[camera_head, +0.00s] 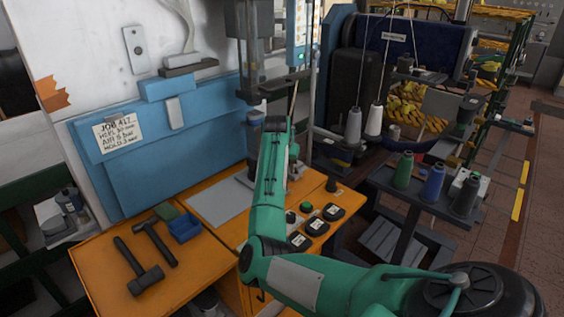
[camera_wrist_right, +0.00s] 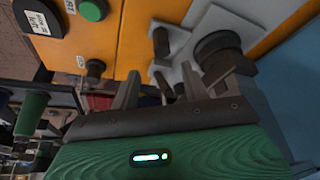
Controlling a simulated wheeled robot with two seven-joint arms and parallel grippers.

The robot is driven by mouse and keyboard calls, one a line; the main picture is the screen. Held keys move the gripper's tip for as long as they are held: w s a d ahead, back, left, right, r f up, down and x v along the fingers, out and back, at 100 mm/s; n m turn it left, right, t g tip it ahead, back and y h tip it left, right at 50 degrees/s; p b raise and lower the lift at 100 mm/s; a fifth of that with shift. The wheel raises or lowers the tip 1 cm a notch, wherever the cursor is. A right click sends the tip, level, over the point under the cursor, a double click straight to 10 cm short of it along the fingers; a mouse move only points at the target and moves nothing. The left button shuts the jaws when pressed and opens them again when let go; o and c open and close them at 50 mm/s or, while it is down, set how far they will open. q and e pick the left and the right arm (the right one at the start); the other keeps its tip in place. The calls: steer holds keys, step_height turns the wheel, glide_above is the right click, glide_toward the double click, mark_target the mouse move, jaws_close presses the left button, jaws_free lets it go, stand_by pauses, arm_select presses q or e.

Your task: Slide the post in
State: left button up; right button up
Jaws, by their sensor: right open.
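In the right wrist view, my right gripper (camera_wrist_right: 158,84) is open, its two grey fingers apart over a grey metal fixture (camera_wrist_right: 212,18) on the orange bench. A short dark post-like piece (camera_wrist_right: 160,42) stands by the fixture, just beyond the fingers. A second small dark piece (camera_wrist_right: 163,86) shows between the fingers; I cannot tell if it touches them. A thicker dark round cylinder (camera_wrist_right: 218,50) stands at the right of the fixture. Which of these is the post is unclear. In the head view, my green right arm hides the gripper and most of the fixture. My left gripper is not in view.
A blue press housing (camera_head: 160,150) stands behind. A thread-spool stand (camera_head: 420,200) is at right.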

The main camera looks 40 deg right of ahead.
steer(key=shift+v, duration=2.1)
steer(key=shift+d, duration=0.1)
